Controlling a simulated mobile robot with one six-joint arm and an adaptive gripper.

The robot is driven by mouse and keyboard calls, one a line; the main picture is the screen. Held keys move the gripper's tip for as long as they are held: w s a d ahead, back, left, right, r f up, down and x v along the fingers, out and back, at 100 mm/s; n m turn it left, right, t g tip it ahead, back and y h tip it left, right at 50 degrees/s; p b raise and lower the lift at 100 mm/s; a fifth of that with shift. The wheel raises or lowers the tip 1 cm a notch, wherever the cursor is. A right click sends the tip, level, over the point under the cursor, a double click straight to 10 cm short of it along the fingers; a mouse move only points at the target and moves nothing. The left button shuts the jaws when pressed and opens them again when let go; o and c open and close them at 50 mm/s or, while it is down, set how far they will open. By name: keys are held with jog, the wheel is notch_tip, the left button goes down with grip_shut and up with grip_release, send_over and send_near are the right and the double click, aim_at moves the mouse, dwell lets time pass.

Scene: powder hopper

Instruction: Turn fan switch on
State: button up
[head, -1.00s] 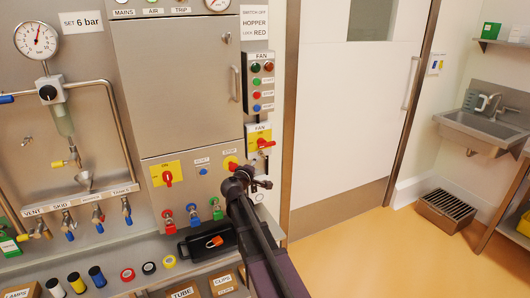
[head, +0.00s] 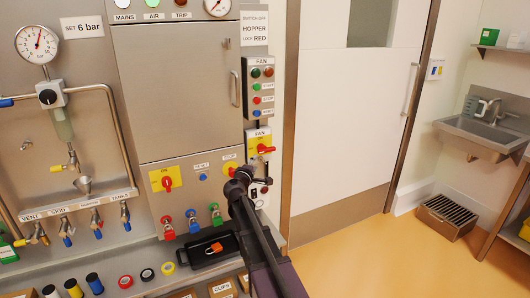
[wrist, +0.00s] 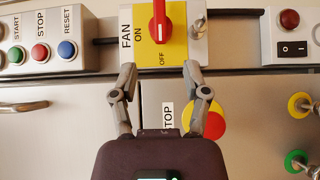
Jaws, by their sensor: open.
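The fan switch (head: 258,143) is a yellow plate with a red rotary handle, on the panel's right edge below the FAN button box. In the head view its handle points right. In the wrist view the red handle (wrist: 158,18) is at the top, cut off by the frame edge, with ON to its left and OFF just below. My gripper (wrist: 160,72) is open and empty, its fingers apart on either side below the plate's lower edge. In the head view my gripper (head: 243,176) is just below and left of the switch; contact cannot be told.
The FAN button box (head: 260,86) is above the switch. A yellow and red stop button (wrist: 207,122) is partly behind my right finger. A rocker switch box (wrist: 292,42) is at the right in the wrist view. The door (head: 345,110) and open floor lie to the right.

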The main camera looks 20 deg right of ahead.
aim_at(264, 152)
jog(key=x, duration=1.2)
jog(key=shift+d, duration=0.1)
jog(key=c, duration=0.8)
